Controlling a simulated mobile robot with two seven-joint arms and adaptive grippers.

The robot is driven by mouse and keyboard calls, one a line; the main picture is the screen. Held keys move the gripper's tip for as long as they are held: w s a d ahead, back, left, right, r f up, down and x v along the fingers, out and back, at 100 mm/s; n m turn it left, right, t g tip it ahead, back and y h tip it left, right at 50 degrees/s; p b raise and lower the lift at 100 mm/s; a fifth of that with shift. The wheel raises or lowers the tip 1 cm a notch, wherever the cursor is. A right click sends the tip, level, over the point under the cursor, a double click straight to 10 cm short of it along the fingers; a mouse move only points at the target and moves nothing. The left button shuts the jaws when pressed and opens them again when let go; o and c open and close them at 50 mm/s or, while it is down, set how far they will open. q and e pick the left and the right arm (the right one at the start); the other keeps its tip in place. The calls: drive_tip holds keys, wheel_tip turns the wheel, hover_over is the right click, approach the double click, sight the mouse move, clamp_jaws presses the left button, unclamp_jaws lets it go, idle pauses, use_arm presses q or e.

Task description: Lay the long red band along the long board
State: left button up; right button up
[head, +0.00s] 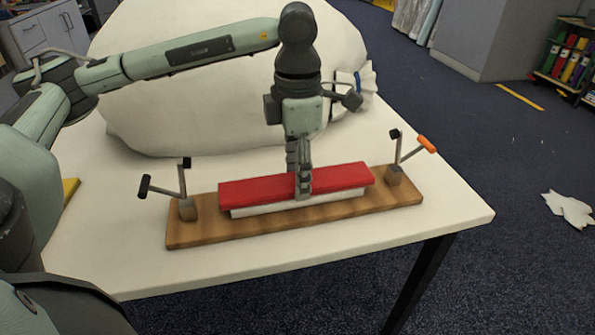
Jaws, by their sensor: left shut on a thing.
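The long red band (250,190) lies lengthwise over a white strip (275,208) on the long wooden board (200,233). The band looks straight and level, and its ends reach a little past the strip. I cannot tell whether it rests on the strip or is held just above it. My left gripper (303,190) comes down from above and is shut on the red band near its middle, hiding a short part of it. My right gripper is not in view.
A clamp with a black handle (161,192) stands at the board's left end, and one with an orange-tipped handle (425,144) at its right end. A large white sack (190,110) fills the table behind. The white table's (455,213) front right is clear.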

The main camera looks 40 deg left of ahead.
use_arm(q)
drive_tip(key=o, duration=1.3)
drive_tip(key=shift+c, duration=0.2)
wheel_tip(320, 180, up, 12)
